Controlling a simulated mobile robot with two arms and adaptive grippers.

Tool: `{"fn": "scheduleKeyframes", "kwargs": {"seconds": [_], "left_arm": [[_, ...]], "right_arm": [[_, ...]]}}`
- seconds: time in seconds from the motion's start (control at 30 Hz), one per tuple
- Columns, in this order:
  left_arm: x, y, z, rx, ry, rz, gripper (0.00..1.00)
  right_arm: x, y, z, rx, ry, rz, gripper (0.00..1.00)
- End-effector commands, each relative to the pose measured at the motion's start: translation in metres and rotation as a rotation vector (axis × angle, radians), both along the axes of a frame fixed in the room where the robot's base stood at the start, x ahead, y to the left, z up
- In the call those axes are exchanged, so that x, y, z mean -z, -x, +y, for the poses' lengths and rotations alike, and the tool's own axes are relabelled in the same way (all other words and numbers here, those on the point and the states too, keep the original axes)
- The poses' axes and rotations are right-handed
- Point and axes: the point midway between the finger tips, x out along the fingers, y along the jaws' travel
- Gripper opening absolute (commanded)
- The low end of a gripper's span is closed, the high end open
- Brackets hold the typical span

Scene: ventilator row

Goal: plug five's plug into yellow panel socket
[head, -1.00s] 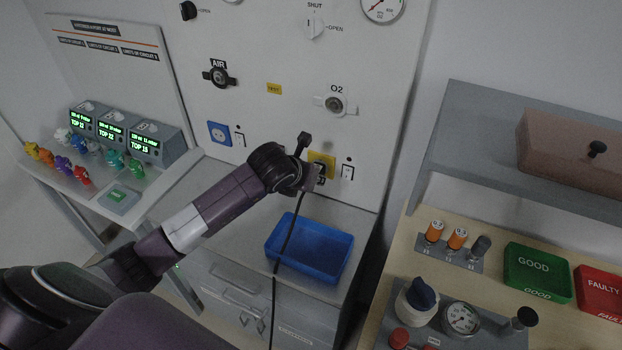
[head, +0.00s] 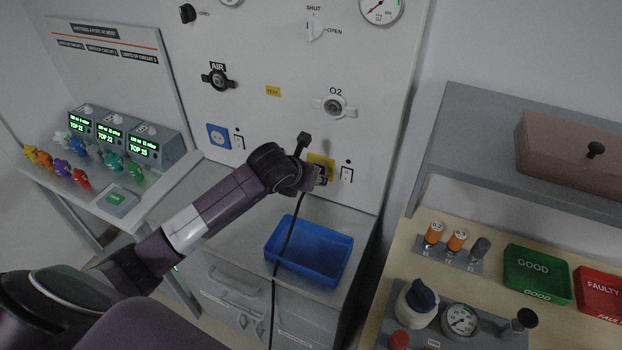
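The yellow panel socket (head: 322,160) is on the lower right of the white wall panel, partly covered by my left gripper. My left gripper (head: 321,177) is right in front of the socket's lower part. A black cable (head: 280,262) hangs from beside the gripper, past the blue tray and down the front of the cabinet. The plug on its end is hidden at the gripper, so I cannot tell whether it is in the socket, or whether the fingers are shut on it. My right gripper is out of view.
A blue tray (head: 338,274) stands on the counter below the socket. A blue socket (head: 218,136) and white switches flank the yellow one's area.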

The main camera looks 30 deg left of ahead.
Motion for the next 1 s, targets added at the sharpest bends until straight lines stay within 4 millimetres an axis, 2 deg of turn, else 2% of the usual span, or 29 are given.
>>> {"fn": "scheduleKeyframes", "kwargs": {"seconds": [0.1, 0.47, 1.0], "left_arm": [[0.002, 0.001, 0.000, 0.000, 0.000, 0.005, 0.46], [-0.002, 0.006, -0.001, 0.001, 0.001, 0.008, 0.46], [-0.071, 0.070, -0.005, 0.002, -0.002, 0.005, 0.46]], "right_arm": [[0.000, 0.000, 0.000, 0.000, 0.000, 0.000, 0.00], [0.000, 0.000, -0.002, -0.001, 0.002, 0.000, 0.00], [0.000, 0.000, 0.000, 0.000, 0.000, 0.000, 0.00]]}}
